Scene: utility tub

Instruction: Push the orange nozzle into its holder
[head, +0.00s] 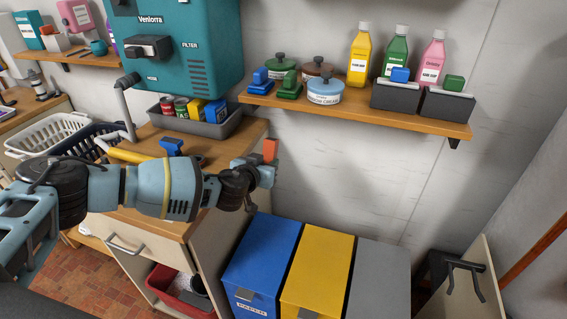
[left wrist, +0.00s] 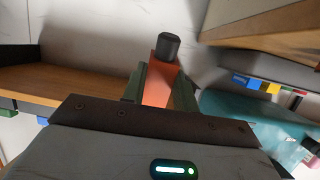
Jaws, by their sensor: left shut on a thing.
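The orange nozzle (head: 270,150) is held in my left gripper (head: 261,170) and stands upright in the head view. It is out in front of the white wall, beyond the right corner of the wooden counter. In the left wrist view, the orange nozzle (left wrist: 157,92) sits between the two greenish fingers of my left gripper (left wrist: 160,96). A dark round piece (left wrist: 168,46) shows at its far end. I cannot tell any thing in view to be the nozzle's holder. My right gripper is not in view.
A wall shelf (head: 452,128) with bottles, pots and grey bins is to the right. The teal Venlorra box (head: 196,68) hangs above the counter (head: 245,140). Blue (head: 262,262), yellow (head: 318,270) and grey (head: 378,280) bins stand below. The wall between shelf and bins is bare.

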